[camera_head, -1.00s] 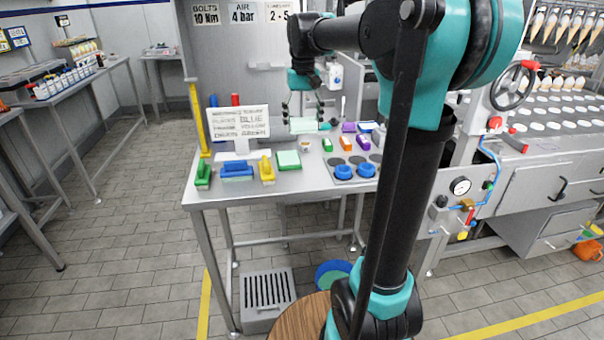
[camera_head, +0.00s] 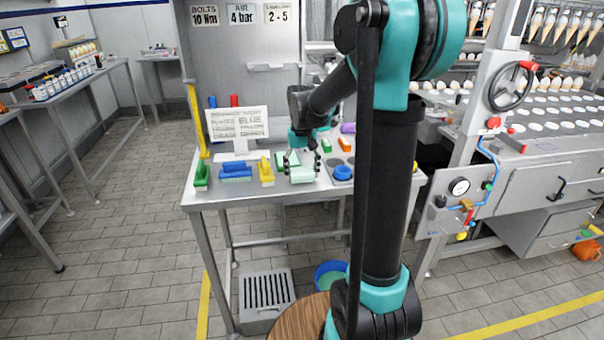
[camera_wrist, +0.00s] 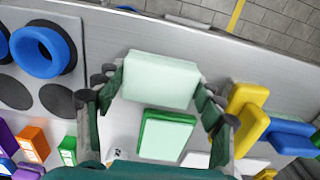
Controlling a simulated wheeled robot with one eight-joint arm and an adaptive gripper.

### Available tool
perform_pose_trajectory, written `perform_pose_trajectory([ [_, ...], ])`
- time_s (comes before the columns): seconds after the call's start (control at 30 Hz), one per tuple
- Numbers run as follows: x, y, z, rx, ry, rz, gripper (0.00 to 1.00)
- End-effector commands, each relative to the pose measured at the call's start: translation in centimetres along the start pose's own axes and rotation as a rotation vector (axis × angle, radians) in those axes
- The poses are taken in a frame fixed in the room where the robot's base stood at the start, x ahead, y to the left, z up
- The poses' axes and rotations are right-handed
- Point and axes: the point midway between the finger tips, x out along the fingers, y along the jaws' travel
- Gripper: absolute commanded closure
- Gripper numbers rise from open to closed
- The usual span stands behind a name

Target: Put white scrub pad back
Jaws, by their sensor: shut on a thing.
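My gripper (camera_head: 302,166) is shut on a white, slightly mint-tinted scrub pad (camera_head: 303,176). In the wrist view, its fingers grip the pad (camera_wrist: 160,80) at the two short sides. The pad is held level near the front edge of the table, with no clear sign of contact with the tabletop. A green pad with a pale top (camera_wrist: 166,134) lies on the table just behind it, partly hidden by the gripper in the head view.
A yellow-handled brush (camera_head: 265,172), a blue one (camera_head: 236,172) and a green one (camera_head: 201,175) stand to the left. A grey holder with blue rings (camera_head: 342,173) is at the right. A sign (camera_head: 238,124) stands behind.

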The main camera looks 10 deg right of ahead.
Motion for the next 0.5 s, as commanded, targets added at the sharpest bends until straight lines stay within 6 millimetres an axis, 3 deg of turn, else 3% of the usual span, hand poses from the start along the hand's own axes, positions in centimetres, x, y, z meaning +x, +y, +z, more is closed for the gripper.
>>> perform_pose_trajectory([
  [0.43,0.83,0.0,0.02,0.0,0.0,0.0,0.59],
  [0.47,0.79,0.0,0.03,0.0,0.0,0.0,0.29],
  [0.5,0.78,0.0,0.02,0.0,0.0,0.0,0.24],
])
